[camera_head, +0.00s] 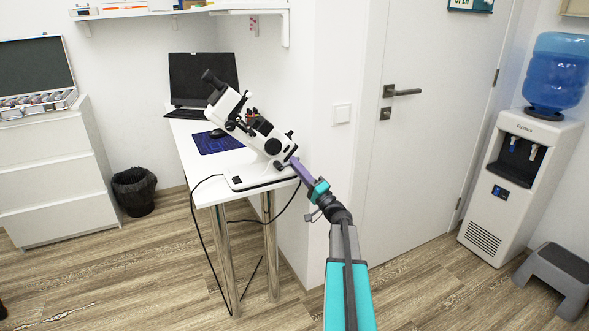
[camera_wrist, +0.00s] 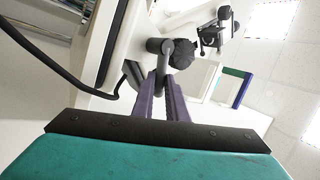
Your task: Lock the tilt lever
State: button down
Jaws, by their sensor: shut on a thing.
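A white microscope (camera_head: 231,104) with a dark-edged base stands on the near end of the white desk (camera_head: 212,188). Its upper body leans up to the left, eyepieces at the top. My gripper (camera_head: 293,161) reaches its lower right side from the right. In the wrist view, my purple fingers (camera_wrist: 164,76) are shut on the grey tilt lever (camera_wrist: 165,50), which sits beside a ribbed black knob (camera_wrist: 183,54). The fingertips cover part of the lever. In the head view the lever is too small and covered to make out.
A black cable (camera_head: 202,222) hangs from the desk by its metal legs. A laptop (camera_head: 203,80), blue mat (camera_head: 217,141) and mouse stand behind the microscope. A wall corner and door (camera_head: 425,130) are close on the right. The floor before the desk is mostly clear.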

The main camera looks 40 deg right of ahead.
jog(key=shift+w+a+r, duration=0.1)
jog(key=shift+w+a, duration=0.15)
jog(key=shift+a, duration=0.15)
jog(key=c, duration=1.8)
grip_release()
jog(key=shift+o, duration=0.2)
jog(key=shift+d, duration=0.15)
jog(key=shift+s, duration=0.1)
jog(key=v, duration=1.3)
jog(key=shift+s+f, duration=0.3)
jog(key=shift+d, duration=0.1)
